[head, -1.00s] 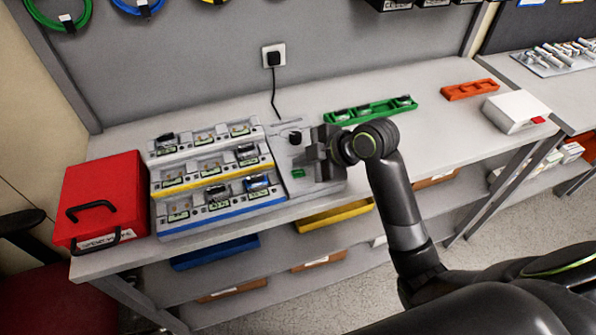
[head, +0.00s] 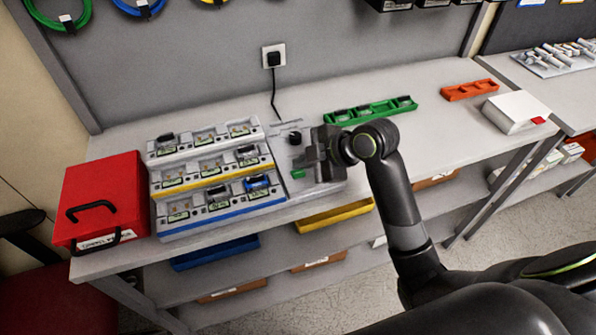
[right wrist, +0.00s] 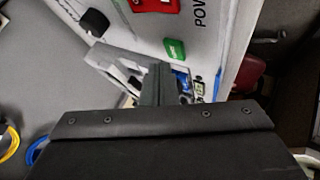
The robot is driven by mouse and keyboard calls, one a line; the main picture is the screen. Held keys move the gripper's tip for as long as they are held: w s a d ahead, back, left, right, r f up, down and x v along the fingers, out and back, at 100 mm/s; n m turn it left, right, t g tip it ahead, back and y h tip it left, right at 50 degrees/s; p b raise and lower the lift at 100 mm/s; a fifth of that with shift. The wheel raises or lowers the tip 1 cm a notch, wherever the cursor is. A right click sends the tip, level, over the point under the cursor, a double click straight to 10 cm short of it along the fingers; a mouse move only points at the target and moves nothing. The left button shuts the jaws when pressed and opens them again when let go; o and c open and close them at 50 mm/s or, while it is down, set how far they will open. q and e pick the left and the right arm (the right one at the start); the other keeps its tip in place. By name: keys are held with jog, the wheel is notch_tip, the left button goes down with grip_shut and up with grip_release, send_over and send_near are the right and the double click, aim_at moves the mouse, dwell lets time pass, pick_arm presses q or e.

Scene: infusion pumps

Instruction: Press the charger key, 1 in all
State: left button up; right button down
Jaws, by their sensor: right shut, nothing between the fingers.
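The charger (head: 286,153) is a flat light-grey unit on the bench with a black cable running up to a wall socket. Its green key (head: 297,174) is near its front edge; it also shows in the right wrist view (right wrist: 174,49). My right gripper (head: 308,158) is shut and empty, over the charger just beyond and right of the green key. In the right wrist view its fingertips (right wrist: 160,72) are beside the key, seemingly apart from it. The gripper hides part of the charger. My left gripper is not in view.
A rack of pump modules (head: 209,180) with white, yellow and blue edges stands left of the charger. A red case (head: 103,193) is at the far left. A green tray (head: 371,111) lies behind my right wrist.

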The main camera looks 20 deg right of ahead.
aim_at(303, 174)
jog(key=shift+f, duration=0.1)
dwell(0.4)
jog(key=shift+f, duration=0.35)
jog(key=shift+f+b, duration=0.4)
jog(key=shift+b, duration=0.05)
dwell(0.5)
jog(key=shift+r, duration=0.1)
jog(key=shift+r+p, duration=0.75)
jog(key=shift+p, duration=0.15)
notch_tip(303, 174, up, 5)
jog(key=p, duration=0.5)
